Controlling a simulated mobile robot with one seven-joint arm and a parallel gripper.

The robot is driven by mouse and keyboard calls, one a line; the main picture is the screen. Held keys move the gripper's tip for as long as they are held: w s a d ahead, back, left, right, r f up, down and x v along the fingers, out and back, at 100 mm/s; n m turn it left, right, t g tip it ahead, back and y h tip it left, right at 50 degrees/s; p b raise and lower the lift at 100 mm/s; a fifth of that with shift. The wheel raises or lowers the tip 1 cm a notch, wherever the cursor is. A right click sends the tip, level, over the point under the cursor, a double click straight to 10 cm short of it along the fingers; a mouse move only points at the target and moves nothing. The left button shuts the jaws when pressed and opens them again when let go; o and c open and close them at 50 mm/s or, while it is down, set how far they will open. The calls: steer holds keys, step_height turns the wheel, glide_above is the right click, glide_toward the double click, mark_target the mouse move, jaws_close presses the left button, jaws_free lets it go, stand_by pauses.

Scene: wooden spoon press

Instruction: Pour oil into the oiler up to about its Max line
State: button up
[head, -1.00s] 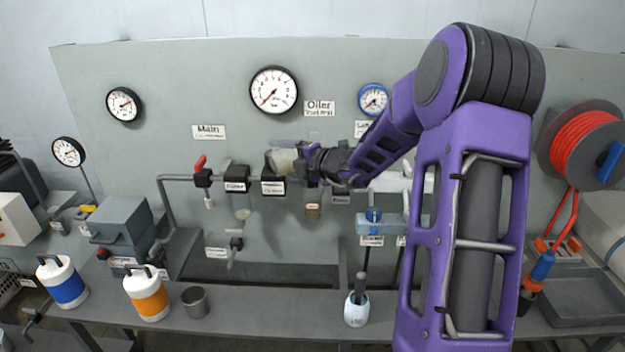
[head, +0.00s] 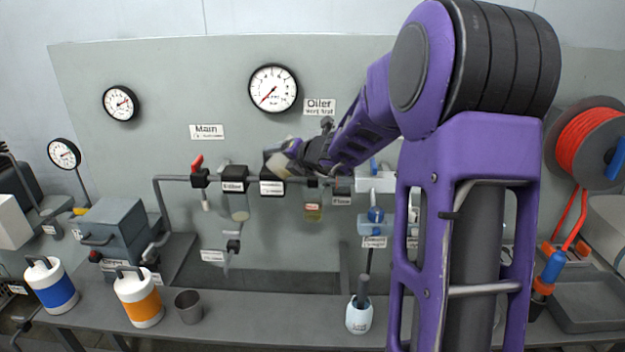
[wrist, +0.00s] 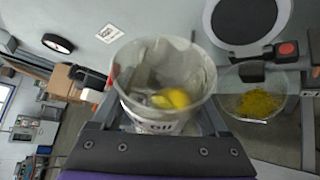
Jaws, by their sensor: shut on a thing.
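My gripper (head: 300,154) is shut on a translucent cup (head: 284,164), held tilted high at the pipe row. In the wrist view the cup (wrist: 165,75) sits between the fingers, marked "oil", with a little yellow oil (wrist: 172,98) inside. The oiler (head: 313,209) hangs from the pipe below and right of the cup, a clear bowl with yellowish oil in it. A clear bowl with yellow contents (wrist: 256,102) shows right of the cup in the wrist view. No stream of oil is visible, and I cannot read the Max line.
A filter bowl (head: 240,207) hangs left of the oiler. A red-handled valve (head: 198,170) and a large gauge (head: 273,88) are on the panel. Orange (head: 139,297) and blue (head: 52,284) canisters and a grey cup (head: 189,306) stand on the bench, which has free room at its middle.

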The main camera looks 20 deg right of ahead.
mark_target(270, 168)
steer(key=shift+b, duration=0.3)
steer(key=shift+a+n+h+b, duration=0.2)
steer(key=shift+n+h+b, duration=0.3)
steer(key=shift+b, duration=0.4)
steer(key=a+f+n+h+b, duration=0.1)
steer(key=b, duration=0.3)
steer(key=shift+n, duration=0.3)
steer(key=shift+a, duration=0.15)
steer(key=shift+r, duration=0.1)
steer(key=shift+a+f+n+h, duration=0.3)
steer(key=shift+n+h, duration=0.3)
steer(key=shift+a+f+n+t+h, duration=0.45)
steer(key=shift+n+h, duration=0.25)
steer(key=shift+n, duration=0.2)
steer(key=shift+w+d, duration=0.1)
steer(key=shift+d, duration=0.05)
